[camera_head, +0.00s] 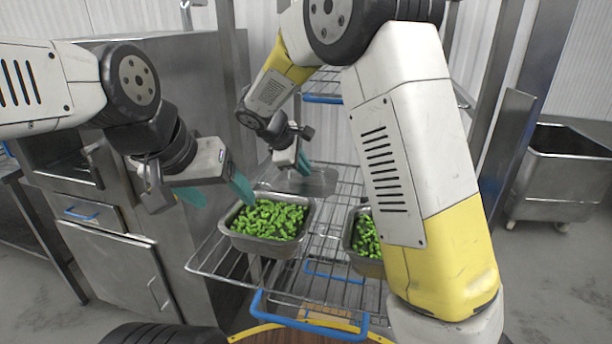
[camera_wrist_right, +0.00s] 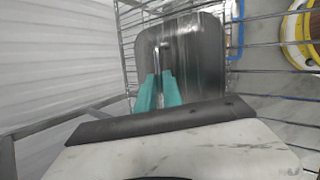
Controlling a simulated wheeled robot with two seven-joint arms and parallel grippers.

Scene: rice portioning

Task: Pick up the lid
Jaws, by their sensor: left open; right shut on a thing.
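The metal lid (camera_head: 318,182) is a grey, rounded rectangular sheet above the wire rack, behind the left pan of green vegetables (camera_head: 268,243). My right gripper (camera_head: 303,165) is at the lid, shut on its handle. In the right wrist view, the teal fingers (camera_wrist_right: 158,90) close around the thin upright handle (camera_wrist_right: 156,62), and the lid (camera_wrist_right: 205,50) spreads out beyond them. My left gripper (camera_head: 222,200) is open and empty, to the left of the lid and at the left pan's upper left.
A second pan of green vegetables (camera_head: 366,236) stands on the rack (camera_head: 215,262), partly hidden by my right arm. A metal cabinet (camera_head: 118,265) stands at the left. A steel bin (camera_head: 560,175) is at the far right. Blue handles (camera_head: 310,325) stick out in front.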

